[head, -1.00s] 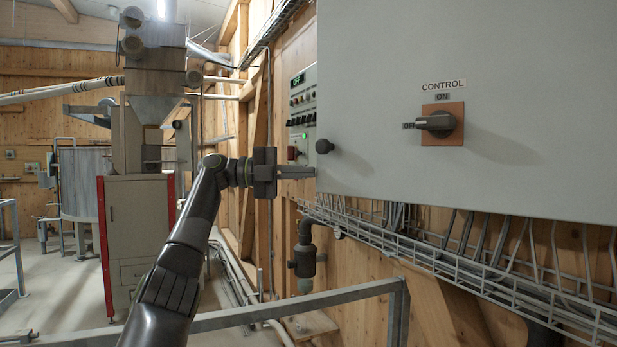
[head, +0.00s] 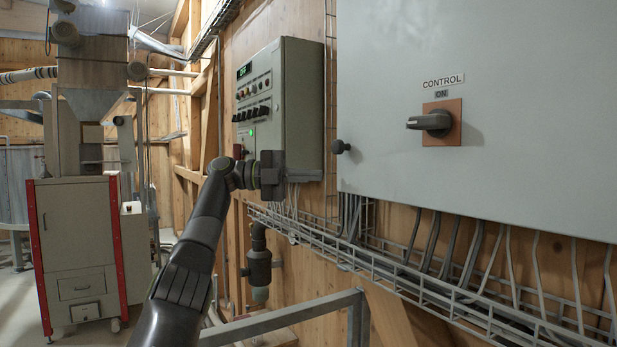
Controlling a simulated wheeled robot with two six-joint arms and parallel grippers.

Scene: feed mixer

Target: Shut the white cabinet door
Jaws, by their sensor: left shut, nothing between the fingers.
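The white cabinet door (head: 560,110) is the large pale grey-white panel filling the right half of the head view. It carries a CONTROL switch (head: 430,122) on an orange plate and a dark round knob (head: 342,147) near its left edge. The door stands nearly in line with the wall; I cannot tell if it is fully flush, because the cabinet body behind is hidden. My left gripper (head: 312,177) is shut and empty, pointing right, just left of the door's lower left edge and apart from it in the picture. My right gripper is not in view.
A smaller control box (head: 304,105) with buttons hangs on the wall behind my left gripper. A wire cable tray (head: 400,278) runs below the door. A metal railing (head: 300,308) crosses the bottom. A mixer machine (head: 78,250) stands at the left.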

